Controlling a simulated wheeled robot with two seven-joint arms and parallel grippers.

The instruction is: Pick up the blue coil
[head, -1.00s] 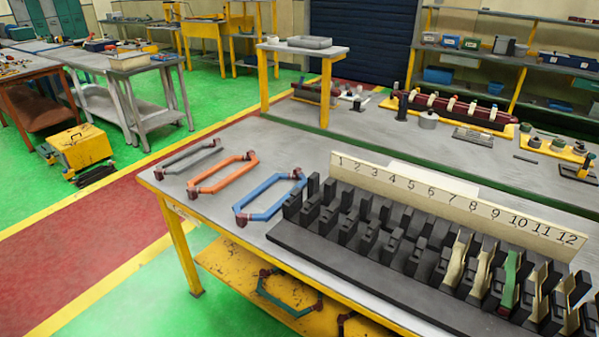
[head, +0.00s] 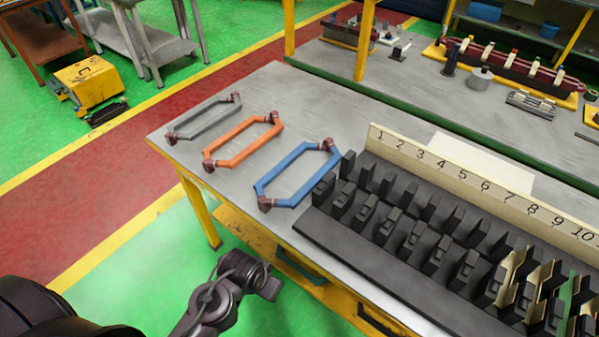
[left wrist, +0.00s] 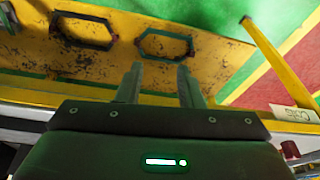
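The blue coil (head: 318,182) lies flat on the grey bench top, a long open loop with dark red ends, just left of the black slotted block (head: 325,240). An orange coil (head: 255,146) and a grey coil (head: 219,122) lie left of it. My left gripper (head: 268,284) is low in front of the bench, below the top's front edge and apart from the blue coil. In the left wrist view my left gripper (left wrist: 160,84) has its two fingers spread with nothing between them. The blue coil is not seen there. My right gripper is not in view.
A number board (head: 480,190) stands along the block's back edge. The yellow bench frame and lower shelf are beside my left arm. Bench space behind the coils is clear.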

